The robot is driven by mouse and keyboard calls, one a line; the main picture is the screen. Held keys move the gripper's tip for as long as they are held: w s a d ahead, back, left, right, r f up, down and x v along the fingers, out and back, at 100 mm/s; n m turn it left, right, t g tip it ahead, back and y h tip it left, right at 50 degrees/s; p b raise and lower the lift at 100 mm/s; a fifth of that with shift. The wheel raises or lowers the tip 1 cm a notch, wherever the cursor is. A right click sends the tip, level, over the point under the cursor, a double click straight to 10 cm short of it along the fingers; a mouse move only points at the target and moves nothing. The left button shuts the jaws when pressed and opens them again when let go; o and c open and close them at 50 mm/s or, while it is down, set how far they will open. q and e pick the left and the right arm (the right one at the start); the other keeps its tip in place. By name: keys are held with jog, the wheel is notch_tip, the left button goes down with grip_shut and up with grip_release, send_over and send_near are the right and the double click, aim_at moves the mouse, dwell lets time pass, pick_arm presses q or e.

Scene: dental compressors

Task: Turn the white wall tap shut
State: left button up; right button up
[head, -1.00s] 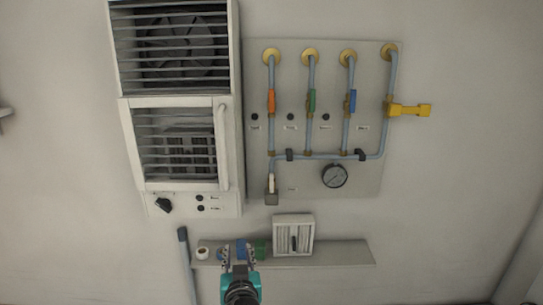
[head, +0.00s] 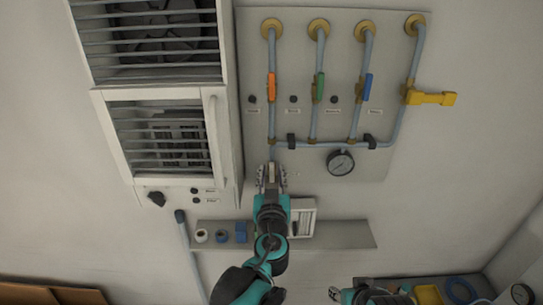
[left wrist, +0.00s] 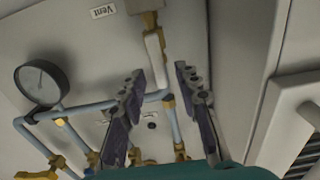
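The white wall tap (left wrist: 155,60) shows in the left wrist view as a slim white lever, roughly in line with its pipe, below a grey-beige block by the "Vent" label. In the head view it is hidden by my left gripper. My left gripper (head: 271,178) is open, in front of the lower left of the pipe panel. In the left wrist view its fingers (left wrist: 160,80) stand apart, one on each side of the lever's lower end. I see no contact, and depth is hard to tell. My right gripper (head: 336,294) is partly visible at the bottom of the head view.
Orange (head: 271,87), green (head: 319,87) and blue (head: 367,87) levers sit on the pipes above, with a yellow handle (head: 432,98) at right. A gauge (head: 340,162) is right of my gripper. The louvred cabinet (head: 224,150) stands close left; a shelf (head: 345,236) lies below.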

pick_arm(q)
jog(key=w, duration=0.3)
jog(key=w+p, duration=0.1)
jog(key=w, duration=0.2)
jog(key=shift+w+f, duration=0.2)
jog(key=shift+w, duration=0.2)
jog(key=shift+s+r, duration=0.15)
jog(key=shift+s, duration=0.2)
jog(key=shift+w, duration=0.2)
grip_shut()
